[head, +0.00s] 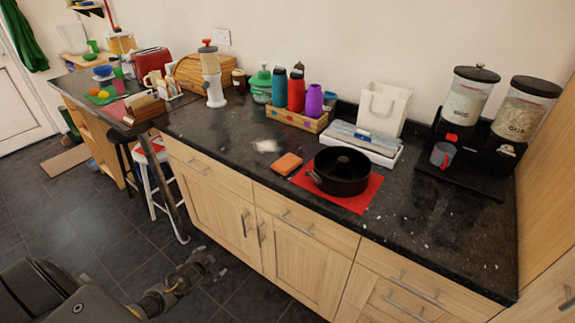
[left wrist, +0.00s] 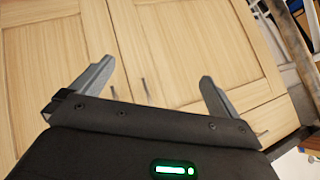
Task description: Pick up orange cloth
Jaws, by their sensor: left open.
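The orange cloth (head: 288,164) is a small folded block lying flat on the dark granite counter (head: 232,150), left of a black pan. My left gripper (head: 212,262) is low in front of the wooden cabinets, below the counter edge and left of the cloth, well apart from it. In the left wrist view this gripper (left wrist: 157,78) is open and empty, with cabinet doors beyond its fingers. The cloth does not show in the left wrist view. My right gripper is in neither view.
The black pan (head: 341,170) stands on a red mat (head: 366,196) beside the cloth. A wooden crate (head: 297,118) of bottles and a white tray (head: 364,149) are behind. A red-seated stool (head: 151,152) stands left of the cabinets.

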